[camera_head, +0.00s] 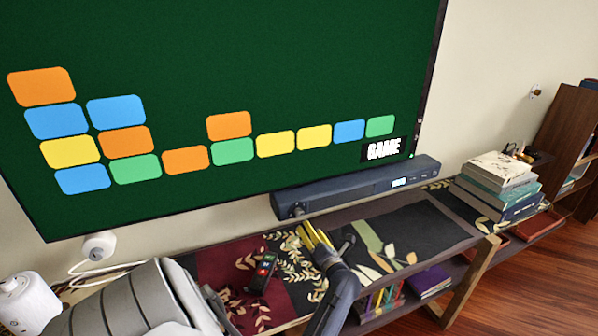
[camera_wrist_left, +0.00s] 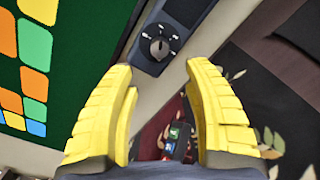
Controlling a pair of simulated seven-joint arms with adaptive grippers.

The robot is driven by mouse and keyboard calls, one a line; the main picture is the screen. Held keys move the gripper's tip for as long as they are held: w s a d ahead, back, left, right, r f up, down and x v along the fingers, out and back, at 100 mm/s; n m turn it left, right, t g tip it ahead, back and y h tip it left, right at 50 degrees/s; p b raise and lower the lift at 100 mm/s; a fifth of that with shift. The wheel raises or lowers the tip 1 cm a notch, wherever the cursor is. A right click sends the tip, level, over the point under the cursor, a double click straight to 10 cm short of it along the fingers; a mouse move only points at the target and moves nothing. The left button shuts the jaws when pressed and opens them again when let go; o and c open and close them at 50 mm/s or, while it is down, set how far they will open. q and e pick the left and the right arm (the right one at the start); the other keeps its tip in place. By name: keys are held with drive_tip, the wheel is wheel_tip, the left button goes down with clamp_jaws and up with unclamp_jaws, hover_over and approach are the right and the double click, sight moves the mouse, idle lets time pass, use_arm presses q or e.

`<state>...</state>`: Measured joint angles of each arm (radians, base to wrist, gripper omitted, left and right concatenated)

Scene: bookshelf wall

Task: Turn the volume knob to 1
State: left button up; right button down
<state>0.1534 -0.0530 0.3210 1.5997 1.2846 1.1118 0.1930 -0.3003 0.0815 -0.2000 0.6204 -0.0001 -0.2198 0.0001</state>
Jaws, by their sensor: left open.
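The volume knob (camera_wrist_left: 159,48) is a round dark dial on the end of a dark soundbar (camera_head: 360,186). In the head view the knob (camera_head: 297,210) is small at the soundbar's left end. My left gripper (camera_head: 314,232) has yellow fingers, spread apart and empty, in front of and below the knob. In the left wrist view the gripper (camera_wrist_left: 160,68) has the knob between and just beyond its fingertips, apparently not touching. My right gripper is not in view.
A large screen (camera_head: 220,60) hangs above the soundbar. A small black remote (camera_head: 263,272) lies on the patterned shelf top (camera_head: 225,262) below. A stack of books (camera_head: 497,185) stands at the right. A white round device (camera_head: 98,246) is at the left.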

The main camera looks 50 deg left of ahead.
sight(300, 215)
use_arm(q)
drive_tip(key=x, duration=1)
drive_tip(key=shift+w+a, duration=0.15)
drive_tip(key=shift+a, duration=0.05)
clamp_jaws()
